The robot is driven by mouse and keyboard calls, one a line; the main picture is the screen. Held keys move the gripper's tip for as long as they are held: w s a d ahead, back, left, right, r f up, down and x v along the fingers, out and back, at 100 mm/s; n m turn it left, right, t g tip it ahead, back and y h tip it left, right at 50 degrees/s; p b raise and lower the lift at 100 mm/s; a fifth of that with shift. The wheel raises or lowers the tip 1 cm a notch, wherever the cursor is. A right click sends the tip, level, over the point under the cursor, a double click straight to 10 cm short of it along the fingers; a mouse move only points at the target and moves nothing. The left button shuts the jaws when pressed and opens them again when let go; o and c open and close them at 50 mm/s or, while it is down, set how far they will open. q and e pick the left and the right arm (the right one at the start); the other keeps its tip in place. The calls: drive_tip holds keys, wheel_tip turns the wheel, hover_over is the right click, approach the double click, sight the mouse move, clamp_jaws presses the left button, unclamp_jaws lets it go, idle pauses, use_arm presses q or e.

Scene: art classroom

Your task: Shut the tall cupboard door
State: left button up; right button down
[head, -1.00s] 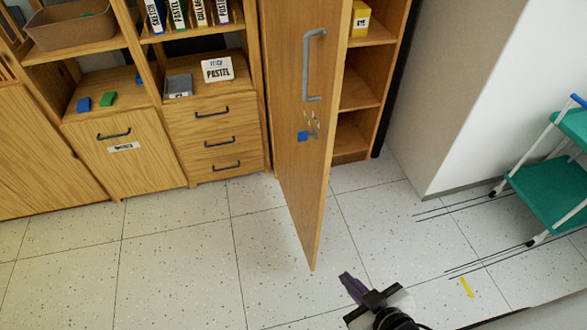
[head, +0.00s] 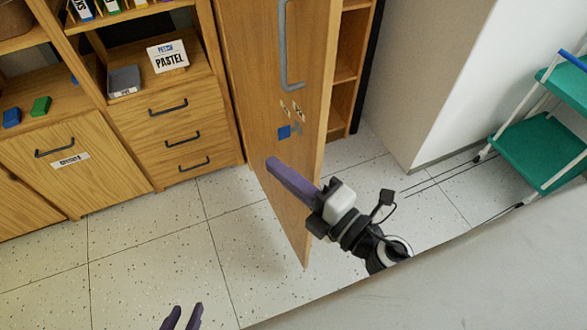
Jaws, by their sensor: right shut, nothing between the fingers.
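The tall cupboard door (head: 262,75) is wooden and stands open, swung out toward me. The cupboard's shelves (head: 344,65) show to the right of the door. My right gripper (head: 272,164) is shut and empty. Its purple fingers lie across the lower door face in the picture, below the tag; I cannot tell whether they touch it. My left gripper (head: 182,318) shows only as two purple fingertips at the bottom edge, spread apart with nothing seen between them.
A wooden drawer unit (head: 172,125) and shelving stand left of the door. A white wall block (head: 430,80) is right of the cupboard, and a green-shelved trolley (head: 540,150) stands at the far right. The tiled floor (head: 150,250) left of the door is clear.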

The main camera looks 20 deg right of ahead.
drive_tip(key=shift+w+d, duration=0.3)
drive_tip(key=shift+w, duration=0.55)
drive_tip(key=shift+w+d, duration=0.35)
drive_tip(key=shift+w, duration=0.5)
drive_tip(key=shift+w+d, duration=0.3)
drive_tip(key=shift+w, duration=0.55)
